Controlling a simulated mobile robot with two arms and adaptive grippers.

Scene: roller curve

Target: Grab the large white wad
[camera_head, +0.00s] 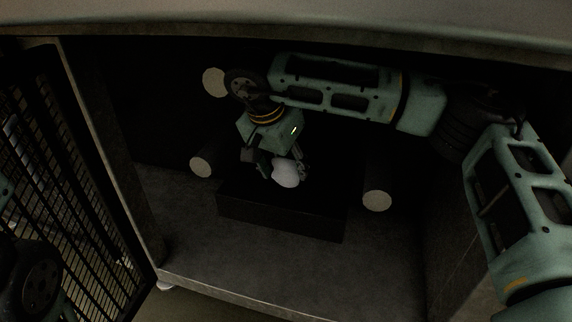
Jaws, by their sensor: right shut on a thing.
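The large white wad (285,173) is a rounded pale lump near the middle of the head view, at the top of a dark box inside the cabinet. My right gripper (281,168) reaches in from the right and points down, its fingers shut on the wad. The fingers hide part of the wad. Whether the wad touches the box below is too dark to tell. My left arm shows only in part at the lower left edge, and its gripper is out of view.
The dark box (280,213) stands on the grey cabinet floor (280,268). Dark rollers with pale round ends surround it: one upper left (214,82), one left (201,167), one right (377,201). A mesh door (75,185) stands open at left. The front floor is clear.

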